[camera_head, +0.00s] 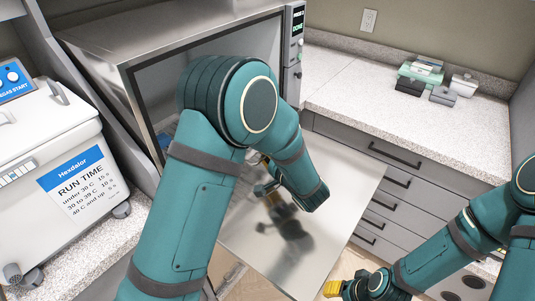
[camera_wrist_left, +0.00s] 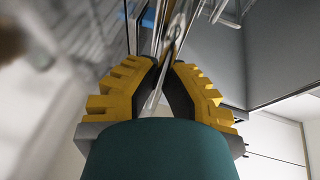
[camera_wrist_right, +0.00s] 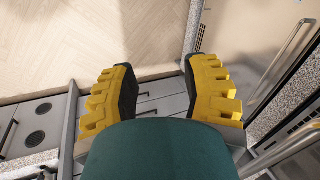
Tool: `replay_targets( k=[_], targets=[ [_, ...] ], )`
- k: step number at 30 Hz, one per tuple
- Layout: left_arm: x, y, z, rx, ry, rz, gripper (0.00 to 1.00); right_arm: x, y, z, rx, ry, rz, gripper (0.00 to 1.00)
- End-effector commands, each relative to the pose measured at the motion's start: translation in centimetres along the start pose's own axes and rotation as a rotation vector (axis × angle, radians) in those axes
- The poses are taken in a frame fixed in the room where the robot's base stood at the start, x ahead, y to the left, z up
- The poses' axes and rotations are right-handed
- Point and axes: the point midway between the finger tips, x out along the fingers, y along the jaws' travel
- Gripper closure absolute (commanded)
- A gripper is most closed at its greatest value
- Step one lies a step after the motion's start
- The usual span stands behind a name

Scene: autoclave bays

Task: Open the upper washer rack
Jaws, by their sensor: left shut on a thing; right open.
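The washer (camera_head: 140,45) is a steel box with its door (camera_head: 290,245) folded down flat in front of it. My left arm reaches across the opening and hides most of the inside in the head view. In the left wrist view my left gripper (camera_wrist_left: 167,65) is shut on a thin metal bar of the upper washer rack (camera_wrist_left: 182,22). More rack wires show blurred at the upper left there. My right gripper (camera_wrist_right: 158,72) is open and empty, low at the right, away from the washer. Its yellow finger shows at the bottom of the head view (camera_head: 333,288).
A white bath unit (camera_head: 60,160) labelled Hexdalor stands left of the washer. Right of it is a speckled counter (camera_head: 400,105) over grey drawers (camera_head: 385,180) with bar handles. Small boxes (camera_head: 425,75) stand at the counter's back. The floor (camera_wrist_right: 70,40) below my right gripper looks clear.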

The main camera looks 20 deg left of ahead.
Motion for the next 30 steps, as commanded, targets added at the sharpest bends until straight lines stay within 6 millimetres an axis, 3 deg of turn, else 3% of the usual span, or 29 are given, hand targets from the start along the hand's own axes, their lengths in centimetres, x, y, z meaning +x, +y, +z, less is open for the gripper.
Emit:
replay_targets(
  k=[5, 12, 18, 29, 30],
  targets=[
    [-0.8, 0.0, -0.5, 0.001, 0.005, 0.001, 1.0, -0.5, -0.2, -0.1, 0.001, 0.003, 0.0, 0.53],
    [-5.7, 0.9, -2.6, 0.004, 0.01, 0.003, 1.0, -3.0, -1.1, -1.2, 0.007, 0.025, 0.003, 0.53],
    [-8.5, 1.7, -3.7, 0.0, 0.006, 0.001, 1.0, -4.1, -1.5, -1.8, 0.012, 0.039, 0.004, 0.53],
    [-8.8, 2.0, -3.7, -0.001, 0.003, 0.0, 1.0, -4.0, -1.5, -1.8, 0.012, 0.041, 0.004, 0.53],
    [-8.8, 2.0, -3.7, -0.001, 0.003, 0.0, 0.81, -4.0, -1.5, -1.8, 0.012, 0.041, 0.004, 0.53]
  ],
)
